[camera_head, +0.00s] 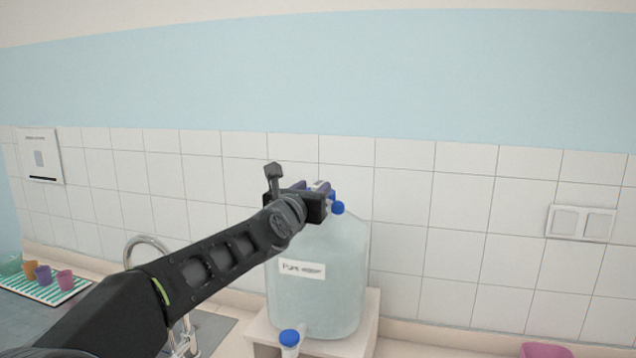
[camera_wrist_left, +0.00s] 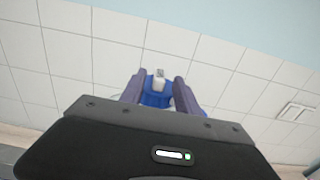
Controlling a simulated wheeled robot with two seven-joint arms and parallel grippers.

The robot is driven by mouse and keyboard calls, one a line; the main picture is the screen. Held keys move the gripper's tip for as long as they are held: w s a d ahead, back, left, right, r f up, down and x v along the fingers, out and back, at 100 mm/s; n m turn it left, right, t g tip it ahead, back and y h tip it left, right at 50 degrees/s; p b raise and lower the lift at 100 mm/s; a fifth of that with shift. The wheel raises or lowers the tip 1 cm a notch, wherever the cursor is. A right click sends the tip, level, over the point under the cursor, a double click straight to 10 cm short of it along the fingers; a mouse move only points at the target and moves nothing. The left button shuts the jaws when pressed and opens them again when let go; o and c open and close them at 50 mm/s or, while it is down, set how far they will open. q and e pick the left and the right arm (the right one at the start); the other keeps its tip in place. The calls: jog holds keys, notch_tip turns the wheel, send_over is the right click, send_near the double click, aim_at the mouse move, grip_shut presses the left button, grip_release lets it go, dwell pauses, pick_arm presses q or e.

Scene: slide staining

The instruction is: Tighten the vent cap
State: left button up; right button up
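A large translucent jug (camera_head: 325,295) labelled as water stands upright on a pale stand. Its top is mostly hidden behind my left gripper (camera_head: 312,185). A small blue knob (camera_head: 337,207) shows just right of the gripper; I cannot tell whether it is the vent cap. In the left wrist view, my left gripper (camera_wrist_left: 160,78) has its two fingers apart around a white-grey piece (camera_wrist_left: 158,83), with a blue cap (camera_wrist_left: 156,99) below it. Gaps show between the fingertips and the white-grey piece. Contact with the blue part is unclear. My right gripper is out of view.
A blue-topped spout (camera_head: 289,338) sticks out at the jug's lower front. A tap (camera_head: 146,241) is left, partly behind my left arm. Coloured cups (camera_head: 44,275) stand on a striped mat at far left. A pink item (camera_head: 545,350) is lower right. The tiled wall is behind.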

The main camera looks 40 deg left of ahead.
aim_at(314, 188)
pick_arm(q)
jog(key=x, duration=0.4)
jog(key=shift+w+a+p, duration=0.1)
jog(key=shift+w+p, duration=0.15)
jog(key=shift+p, duration=0.05)
jog(key=shift+c, duration=0.5)
grip_shut()
dwell(0.6)
